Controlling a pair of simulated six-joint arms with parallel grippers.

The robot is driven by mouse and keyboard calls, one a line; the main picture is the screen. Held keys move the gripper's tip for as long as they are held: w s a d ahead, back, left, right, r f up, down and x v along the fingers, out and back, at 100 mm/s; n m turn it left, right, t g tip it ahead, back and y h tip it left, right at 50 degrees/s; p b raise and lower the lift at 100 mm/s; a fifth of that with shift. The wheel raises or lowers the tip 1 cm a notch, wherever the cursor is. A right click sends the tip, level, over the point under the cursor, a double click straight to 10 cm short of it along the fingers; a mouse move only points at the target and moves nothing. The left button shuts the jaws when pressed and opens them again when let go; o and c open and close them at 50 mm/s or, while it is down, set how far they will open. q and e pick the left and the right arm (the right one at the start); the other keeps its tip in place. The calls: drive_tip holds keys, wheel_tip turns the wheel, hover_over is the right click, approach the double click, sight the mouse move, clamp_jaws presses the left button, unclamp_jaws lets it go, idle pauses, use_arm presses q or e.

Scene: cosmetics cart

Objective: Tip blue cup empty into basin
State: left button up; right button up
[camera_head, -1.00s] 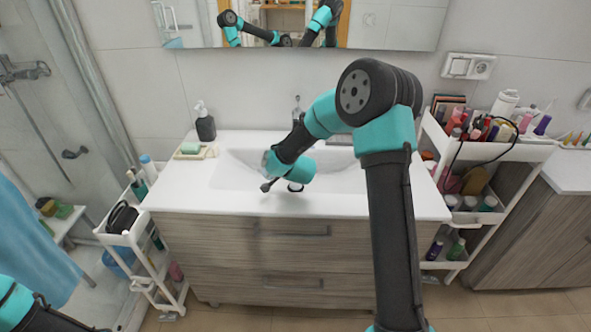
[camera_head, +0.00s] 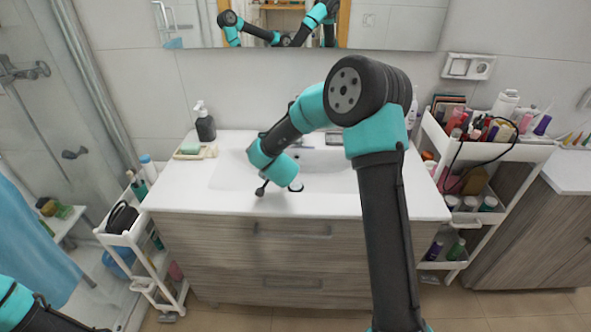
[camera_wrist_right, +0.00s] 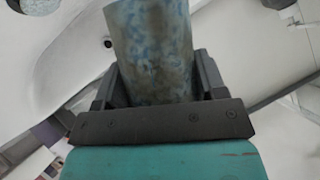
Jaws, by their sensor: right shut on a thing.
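The blue cup (camera_wrist_right: 152,45), mottled blue and grey, is between the fingers of my right gripper (camera_wrist_right: 155,78) in the right wrist view. The gripper is shut on it, and the cup's far end runs out of the top of the picture. I cannot see its opening or contents. In the head view the right wrist hangs over the front part of the white basin (camera_head: 228,176) and hides the cup; its tilt cannot be told. Only part of my left arm shows at the bottom left; its gripper is out of view.
A soap dispenser (camera_head: 205,124) and a soap dish (camera_head: 196,152) stand on the counter left of the basin. A white cart (camera_head: 484,150) full of cosmetics stands at the right, a smaller cart (camera_head: 133,238) at the left. The front right counter is clear.

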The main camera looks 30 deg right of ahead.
drive_tip(key=shift+w+a+r+n+h, duration=0.1)
drive_tip(key=shift+a+r+n+h, duration=0.1)
drive_tip(key=shift+a+r, duration=0.3)
drive_tip(key=shift+a+r+n+h, duration=0.2)
drive_tip(key=shift+r, duration=0.5)
drive_tip(key=shift+w+a+r+n+h, duration=0.1)
drive_tip(key=shift+a+r+n+h, duration=0.15)
drive_tip(key=shift+a+n+h, duration=0.2)
drive_tip(key=shift+a+r+n+h, duration=0.25)
drive_tip(key=shift+a+n, duration=0.1)
drive_tip(key=shift+a, duration=0.15)
drive_tip(key=shift+a+r+n+h, duration=0.35)
drive_tip(key=shift+a+n+h, duration=0.05)
drive_tip(key=shift+a+h, duration=0.1)
drive_tip(key=shift+d, duration=0.1)
